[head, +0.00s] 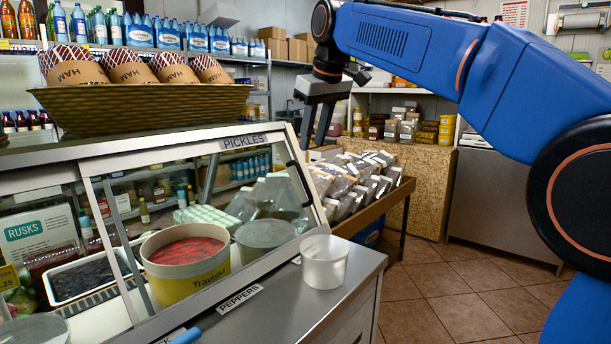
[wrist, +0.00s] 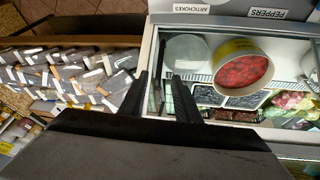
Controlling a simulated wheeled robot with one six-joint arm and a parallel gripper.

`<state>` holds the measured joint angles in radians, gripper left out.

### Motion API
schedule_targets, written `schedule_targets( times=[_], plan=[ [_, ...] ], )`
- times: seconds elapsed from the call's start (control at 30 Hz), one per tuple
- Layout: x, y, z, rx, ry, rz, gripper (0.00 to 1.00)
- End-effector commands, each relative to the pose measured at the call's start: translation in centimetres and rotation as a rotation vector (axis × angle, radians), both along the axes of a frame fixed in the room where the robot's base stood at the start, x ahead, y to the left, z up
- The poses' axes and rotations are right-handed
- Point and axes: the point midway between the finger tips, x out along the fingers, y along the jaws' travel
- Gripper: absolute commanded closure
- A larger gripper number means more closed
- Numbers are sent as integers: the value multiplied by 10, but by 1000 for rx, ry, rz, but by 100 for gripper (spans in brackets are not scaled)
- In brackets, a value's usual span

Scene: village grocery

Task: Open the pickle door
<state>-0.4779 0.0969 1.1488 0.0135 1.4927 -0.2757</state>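The pickle door (head: 215,172) is a sloping framed glass pane on the front of the counter case, under a "PICKLES" label (head: 243,141). It appears closed. A black bar handle (head: 300,184) runs along its right side. My gripper (head: 317,130) is above and slightly behind the right end of the case, fingers pointing down, open and empty. In the wrist view, my gripper (wrist: 160,97) has its two fingers apart, with the case's end edge and a dark bar, probably the handle (wrist: 160,72), seen between them. No contact shows.
Inside the case are a tub of red peppers (head: 187,262) and a grey-lidded tub (head: 262,236). A clear cup (head: 324,262) stands on the steel counter. A basket of hams (head: 145,104) sits on top. A crate of bags (head: 384,205) is beyond the case. Floor at right is clear.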

Motion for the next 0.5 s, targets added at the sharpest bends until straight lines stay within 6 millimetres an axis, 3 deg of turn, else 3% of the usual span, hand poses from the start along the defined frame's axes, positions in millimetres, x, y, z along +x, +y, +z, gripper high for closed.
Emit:
schedule_targets(
  times=[0.5],
  plan=[
    [30, 17, -83, -1, 1, 0, 70]
  ],
)
